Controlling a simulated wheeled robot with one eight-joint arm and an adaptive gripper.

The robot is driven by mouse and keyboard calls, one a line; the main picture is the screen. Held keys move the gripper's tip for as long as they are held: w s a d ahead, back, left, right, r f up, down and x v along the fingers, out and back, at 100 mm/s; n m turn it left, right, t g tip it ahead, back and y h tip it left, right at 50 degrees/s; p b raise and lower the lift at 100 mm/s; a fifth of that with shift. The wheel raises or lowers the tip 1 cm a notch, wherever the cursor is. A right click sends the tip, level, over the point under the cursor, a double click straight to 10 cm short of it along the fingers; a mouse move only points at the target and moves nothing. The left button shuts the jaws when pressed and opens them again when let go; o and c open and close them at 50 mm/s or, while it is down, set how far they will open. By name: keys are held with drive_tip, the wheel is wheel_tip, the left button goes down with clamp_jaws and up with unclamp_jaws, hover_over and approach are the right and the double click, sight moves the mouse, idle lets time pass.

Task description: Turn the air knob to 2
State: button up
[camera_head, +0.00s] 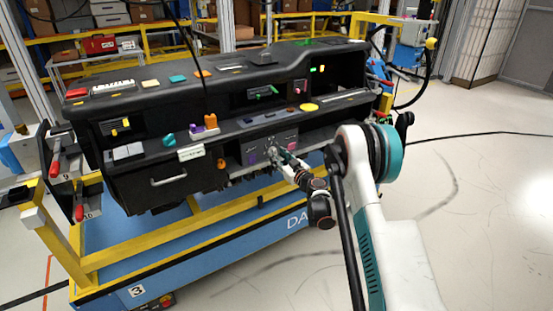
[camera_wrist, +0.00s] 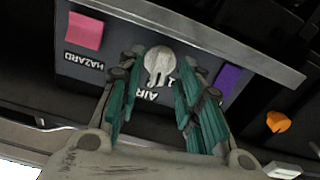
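The air knob (camera_wrist: 160,61) is a pale grey round dial with a raised grip, on a dark panel (camera_wrist: 110,62). An upside-down "AIR" label sits just below it in the wrist view, with a partly hidden numeral close by. My gripper (camera_wrist: 163,68) is open, one teal-padded finger on each side of the knob. A gap shows between the fingers and the knob, and I cannot see contact. In the head view my gripper (camera_head: 277,154) is at the panel in the dashboard's lower middle. There the knob is too small to read.
A pink square button (camera_wrist: 85,31) marked "HAZARD" and a purple button (camera_wrist: 228,79) flank the knob. A ledge (camera_wrist: 200,38) runs along the panel edge. An orange knob (camera_wrist: 278,122) is off to the right. The black dashboard (camera_head: 130,92) rests on a yellow frame (camera_head: 170,240).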

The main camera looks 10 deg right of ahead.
drive_tip(key=shift+x, duration=1)
clamp_jaws()
drive_tip(key=shift+m, duration=0.8)
unclamp_jaws()
